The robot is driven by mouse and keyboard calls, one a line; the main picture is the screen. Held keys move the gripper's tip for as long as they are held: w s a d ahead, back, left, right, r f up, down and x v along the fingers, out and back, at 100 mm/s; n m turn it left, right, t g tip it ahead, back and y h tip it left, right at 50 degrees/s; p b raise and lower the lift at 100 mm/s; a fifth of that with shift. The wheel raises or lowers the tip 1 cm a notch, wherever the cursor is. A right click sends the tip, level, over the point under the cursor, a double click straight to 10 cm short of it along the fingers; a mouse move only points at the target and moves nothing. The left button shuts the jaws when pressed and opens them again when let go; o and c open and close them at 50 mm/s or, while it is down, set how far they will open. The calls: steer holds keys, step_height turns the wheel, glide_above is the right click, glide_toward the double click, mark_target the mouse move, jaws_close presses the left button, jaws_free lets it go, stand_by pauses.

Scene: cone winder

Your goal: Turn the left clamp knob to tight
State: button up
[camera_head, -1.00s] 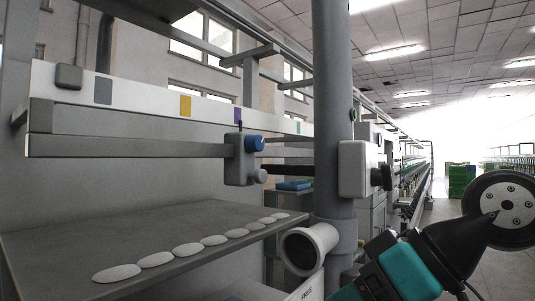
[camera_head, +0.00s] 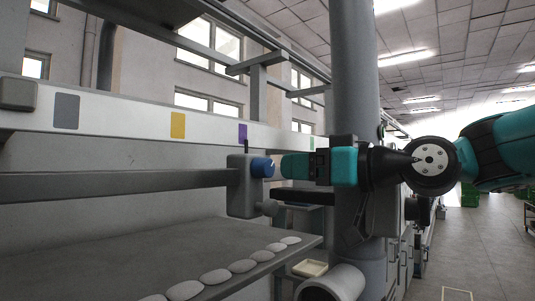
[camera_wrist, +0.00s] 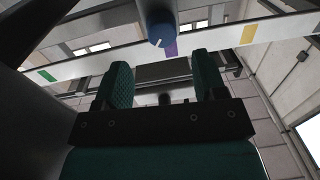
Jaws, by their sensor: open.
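The blue clamp knob (camera_head: 262,167) sticks out from the right side of a grey clamp block (camera_head: 241,190) on the horizontal rail. A small white pointer mark shows on its face. My gripper (camera_head: 285,167) is level with the knob, a little to its right in the head view, with a narrow gap between them. In the wrist view the blue knob (camera_wrist: 160,30) is beyond the two green fingers (camera_wrist: 161,78), roughly centred between them. The fingers are open and empty, not touching it. A smaller grey knob (camera_head: 267,207) sits lower on the block.
A white strip (camera_head: 130,118) with grey, yellow and purple patches runs behind the rail. A grey shelf (camera_head: 100,260) with several white discs lies below. The thick grey column (camera_head: 355,80) stands behind my gripper. Open floor (camera_head: 470,260) lies at right.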

mark_target(270, 167)
steer(key=p+x, duration=0.2)
steer(key=x, duration=0.5)
steer(key=shift+s+f, duration=0.1)
steer(key=c, duration=0.9)
